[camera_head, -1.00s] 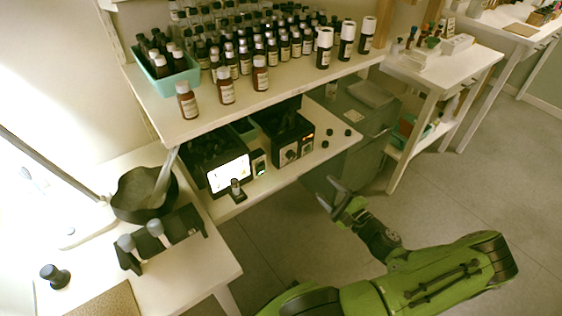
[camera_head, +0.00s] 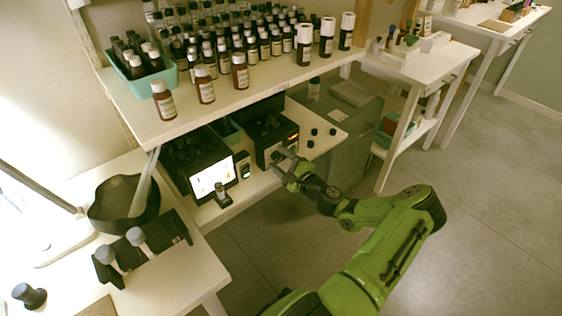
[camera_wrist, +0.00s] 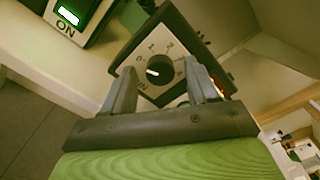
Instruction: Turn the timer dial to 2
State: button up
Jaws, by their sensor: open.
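The timer (camera_head: 266,137) is a dark box with a pale front panel on the lower shelf. In the wrist view, its round black dial (camera_wrist: 158,72) sits on the pale panel (camera_wrist: 146,88), with numbers around it and a white pointer mark toward the left of the picture. My gripper (camera_head: 284,165) is in front of the timer in the head view. In the wrist view, my gripper (camera_wrist: 159,66) is open, its fingers on either side of the dial. I cannot tell whether they touch it. The head view hides much of the panel behind my gripper.
A dark device with a lit screen (camera_head: 212,179) and a small unit with a green display (camera_head: 244,170) stand left of the timer. The upper shelf (camera_head: 180,127) holds many bottles. Black caps lie right of the timer.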

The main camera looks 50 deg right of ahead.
jog(key=shift+c, duration=0.4)
jog(key=c, duration=1)
jog(key=shift+o, duration=0.2)
jog(key=shift+m+p, duration=0.3)
jog(key=shift+p, duration=0.1)
jog(key=m+p, duration=0.2)
jog(key=p, duration=0.1)
jog(key=shift+r+m, duration=0.2)
jog(key=shift+m, duration=0.1)
jog(key=m+p, duration=0.3)
jog(key=m, duration=0.2)
jog(key=shift+f, duration=0.1)
jog(key=m+p, duration=0.1)
jog(key=m, duration=0.4)
jog(key=shift+p, duration=0.35)
jog(key=shift+f+m+p, duration=0.1)
jog(key=shift+m+p, duration=0.4)
jog(key=shift+m, duration=1.8)
